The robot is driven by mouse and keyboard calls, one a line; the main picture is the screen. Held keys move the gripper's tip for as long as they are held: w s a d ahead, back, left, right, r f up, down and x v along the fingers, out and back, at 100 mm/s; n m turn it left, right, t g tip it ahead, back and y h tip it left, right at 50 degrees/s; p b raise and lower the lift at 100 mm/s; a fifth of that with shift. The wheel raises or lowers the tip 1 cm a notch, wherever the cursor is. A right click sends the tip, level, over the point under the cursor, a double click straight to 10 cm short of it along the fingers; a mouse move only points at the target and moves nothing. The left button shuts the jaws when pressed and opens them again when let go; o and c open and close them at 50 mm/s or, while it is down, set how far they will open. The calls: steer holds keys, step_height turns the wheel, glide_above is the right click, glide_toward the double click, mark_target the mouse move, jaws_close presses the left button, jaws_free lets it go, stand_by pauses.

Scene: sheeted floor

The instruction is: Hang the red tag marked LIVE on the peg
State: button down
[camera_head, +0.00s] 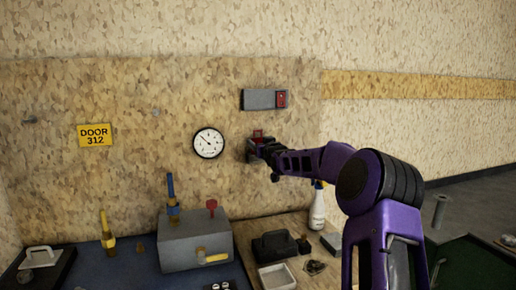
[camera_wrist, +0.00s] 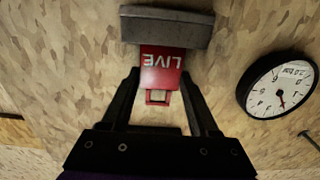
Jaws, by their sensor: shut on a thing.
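The red tag (camera_wrist: 163,66) marked LIVE shows in the wrist view with its lettering upside down. It has a red loop (camera_wrist: 158,97) at one end, and a grey block (camera_wrist: 165,28) adjoins the other end. My gripper (camera_wrist: 160,75) is shut on the tag, a black finger at each side. In the head view my gripper (camera_head: 256,148) is in front of the wooden board, right of the gauge, with the red loop (camera_head: 257,133) above it. A small peg (camera_head: 156,113) sticks out left of the gauge; it also shows in the wrist view (camera_wrist: 309,140).
A round gauge (camera_head: 208,143) and a grey panel with a red switch (camera_head: 264,99) are on the board. Another stub (camera_head: 30,120) is left of the yellow DOOR 312 sign (camera_head: 95,135). A grey box (camera_head: 195,243), a black-handled item (camera_head: 274,245) and a spray bottle (camera_head: 317,207) stand below.

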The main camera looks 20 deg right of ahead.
mark_target(256, 125)
steer(key=shift+r+p, duration=1.75)
steer(key=shift+r, duration=1)
